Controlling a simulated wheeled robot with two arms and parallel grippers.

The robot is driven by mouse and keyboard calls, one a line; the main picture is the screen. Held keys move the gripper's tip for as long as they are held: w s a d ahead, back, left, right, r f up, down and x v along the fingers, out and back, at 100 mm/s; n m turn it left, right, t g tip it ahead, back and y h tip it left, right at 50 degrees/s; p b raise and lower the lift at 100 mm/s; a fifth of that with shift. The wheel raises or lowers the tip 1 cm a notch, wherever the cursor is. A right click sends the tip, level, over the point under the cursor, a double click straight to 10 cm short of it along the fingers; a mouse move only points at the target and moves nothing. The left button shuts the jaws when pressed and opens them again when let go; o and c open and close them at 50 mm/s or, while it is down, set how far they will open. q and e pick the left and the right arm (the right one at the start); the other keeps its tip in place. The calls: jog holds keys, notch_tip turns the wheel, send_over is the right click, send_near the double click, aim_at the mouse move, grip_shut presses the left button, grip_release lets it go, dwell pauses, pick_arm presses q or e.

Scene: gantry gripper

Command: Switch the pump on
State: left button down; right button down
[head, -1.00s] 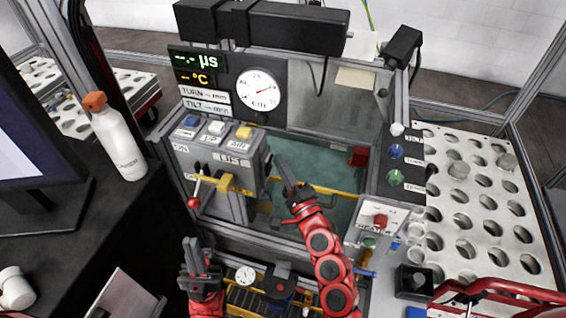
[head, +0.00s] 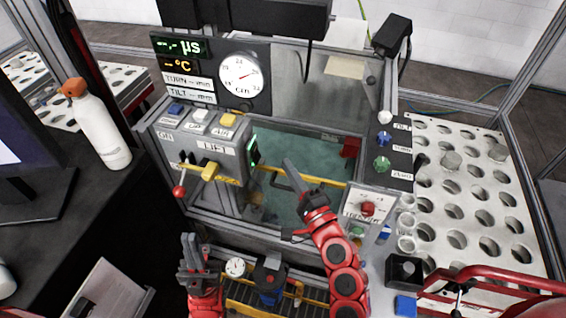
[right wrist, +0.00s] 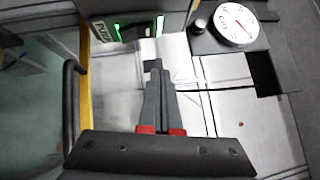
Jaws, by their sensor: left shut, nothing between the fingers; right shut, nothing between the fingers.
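The pump switch (right wrist: 137,30) is in the right wrist view, at the top, with a green-lit edge and a label beside it that seems to read PUMP. In the head view its green-lit panel (head: 254,153) is on the right side face of the grey control box (head: 205,150). My right gripper (head: 289,163) is shut and empty, over the tank to the right of that panel and apart from it in the head view. Its closed fingers (right wrist: 154,66) point up towards the switch in the wrist view. My left gripper (head: 188,240) is shut and empty, below the box.
A yellow rail (head: 325,181) crosses the tank. A white perforated rack (head: 470,205) is at the right, a white bottle (head: 100,130) at the left.

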jog(key=v, duration=0.5)
jog(key=shift+d+r, duration=0.1)
jog(key=shift+r, duration=0.35)
jog(key=shift+w, duration=0.1)
jog(key=shift+d, duration=0.1)
